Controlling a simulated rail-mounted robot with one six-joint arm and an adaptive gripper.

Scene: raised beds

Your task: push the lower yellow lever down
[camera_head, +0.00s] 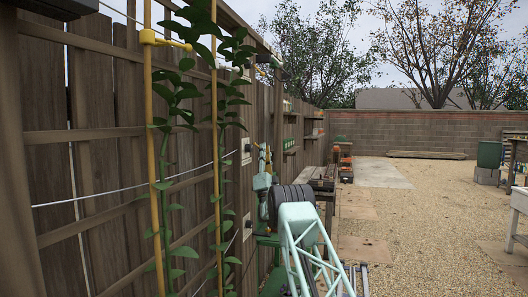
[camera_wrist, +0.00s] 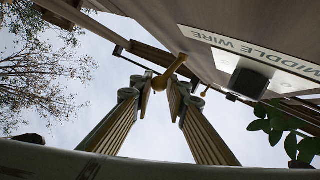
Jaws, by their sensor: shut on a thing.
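A yellow lever (camera_wrist: 176,66) with a round end shows in the wrist view, beside a white plate reading MIDDLE WIRE (camera_wrist: 255,54). My gripper (camera_wrist: 158,86) has its two ribbed fingers drawn together at the tips, shut on the lever's round end. In the head view my gripper (camera_head: 263,158) is close to the fence, level with the upper of two pale plates (camera_head: 246,150). The lever is too small there to make out clearly. I cannot tell from these views whether it is the lower lever.
A black block (camera_wrist: 249,83) juts from the plate. A second plate (camera_head: 247,226) is lower on the fence. Yellow poles (camera_head: 154,150) with climbing plants and wires stand left of my arm. A wooden bench (camera_head: 318,176) is beyond; gravel (camera_head: 430,215) is open to the right.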

